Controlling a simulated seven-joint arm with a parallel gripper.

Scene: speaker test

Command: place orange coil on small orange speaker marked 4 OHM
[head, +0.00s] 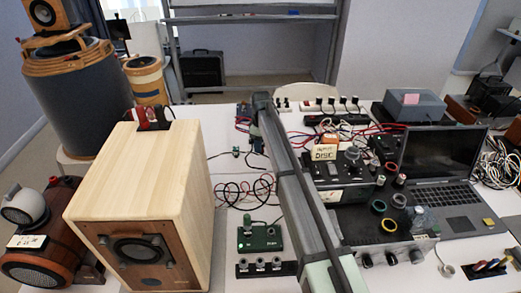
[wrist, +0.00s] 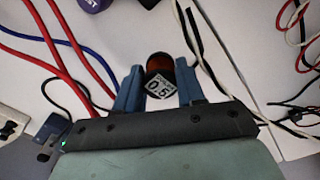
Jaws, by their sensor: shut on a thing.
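In the wrist view my gripper (wrist: 160,76) has its two blue fingers on either side of a small, dark reddish-orange cylinder, seemingly the orange coil (wrist: 159,64). A white label reading 0.5 faces the camera. In the head view my arm reaches away from the front edge, and its gripper end (head: 252,138) is small above the far middle of the table; the coil cannot be made out there. A small orange-brown barrel speaker (head: 62,232) lies at the far left with a white label whose text is too small to read. It is well apart from my gripper.
A large pale wooden speaker (head: 150,180) stands between my arm and the barrel speaker. A small green box (head: 260,238) and loose cables lie left of my arm. Instruments and a laptop (head: 440,180) crowd the right. Red, blue and black cables (wrist: 70,55) run near my gripper.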

